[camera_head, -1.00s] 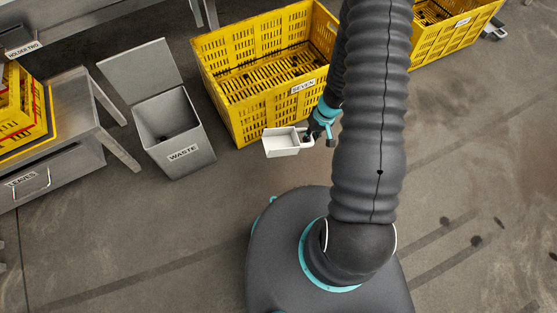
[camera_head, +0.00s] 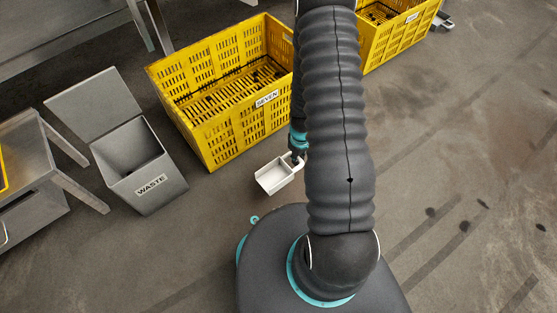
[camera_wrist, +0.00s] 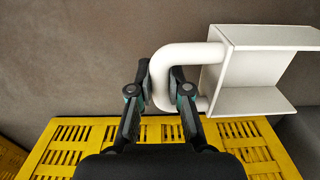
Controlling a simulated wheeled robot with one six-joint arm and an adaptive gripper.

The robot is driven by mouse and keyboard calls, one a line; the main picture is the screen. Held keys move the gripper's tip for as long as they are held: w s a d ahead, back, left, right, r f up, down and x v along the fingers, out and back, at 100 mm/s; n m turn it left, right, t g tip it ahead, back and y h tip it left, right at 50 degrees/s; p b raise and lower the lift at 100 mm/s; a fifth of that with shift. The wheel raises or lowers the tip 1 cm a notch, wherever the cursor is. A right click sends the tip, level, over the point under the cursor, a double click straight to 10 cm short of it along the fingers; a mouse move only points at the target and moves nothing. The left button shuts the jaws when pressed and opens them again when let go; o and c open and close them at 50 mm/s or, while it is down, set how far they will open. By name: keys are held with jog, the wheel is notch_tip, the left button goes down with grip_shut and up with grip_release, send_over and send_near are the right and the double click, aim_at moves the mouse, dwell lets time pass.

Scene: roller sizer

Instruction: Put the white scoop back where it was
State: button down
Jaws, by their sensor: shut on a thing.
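The white scoop (camera_head: 274,175) is an open box with a looped handle, held out over the floor just in front of the yellow crate labelled SEVEN (camera_head: 222,138). It also shows in the wrist view (camera_wrist: 262,60), to the right of the fingers. My gripper (camera_head: 297,158) is shut on the scoop's handle, partly hidden behind my arm in the head view. In the wrist view my gripper's fingers (camera_wrist: 160,92) close on the curved handle.
A grey bin labelled WASTE (camera_head: 150,187) with its lid open stands left of the crate. A metal table (camera_head: 40,150) is at the far left. Another yellow crate (camera_head: 398,45) stands at the upper right, with a small white item (camera_head: 442,22) beside it. The floor at right is clear.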

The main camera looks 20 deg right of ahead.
jog(key=w+a+f, duration=0.1)
jog(key=w, duration=0.1)
jog(key=w+a+f+p, duration=0.1)
jog(key=w+f, duration=0.1)
jog(key=w+a+f, duration=0.1)
jog(key=w, duration=0.1)
jog(key=shift+w+a+f, duration=0.15)
jog(key=shift+w+a, duration=0.05)
jog(key=shift+w, duration=0.05)
jog(key=shift+f, duration=2.05)
jog(key=shift+f, duration=0.15)
jog(key=c, duration=1.1)
grip_release()
